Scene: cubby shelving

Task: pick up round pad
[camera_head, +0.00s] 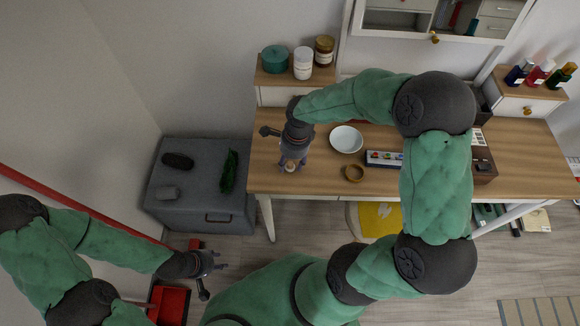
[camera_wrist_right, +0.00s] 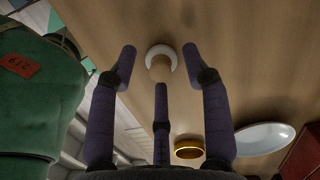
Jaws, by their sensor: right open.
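A small round pad (camera_wrist_right: 160,63) with a white rim and a tan middle lies on the wooden desk in the right wrist view. In the head view the pad (camera_head: 291,167) shows small and pale at the fingertips of my right gripper (camera_head: 293,163). In the wrist view the right gripper (camera_wrist_right: 157,70) is open, its dark fingers spread around the pad with visible gaps at the sides. Contact with the desk cannot be judged. My left gripper (camera_head: 213,262) is low at the left, away from the desk; its finger opening is unclear.
On the desk (camera_head: 325,182) are a white bowl (camera_head: 346,139), a brown ring-shaped item (camera_head: 354,173) and a long box (camera_head: 383,159). Jars (camera_head: 303,63) stand on the raised shelf behind. A grey cabinet (camera_head: 200,205) stands left of the desk.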

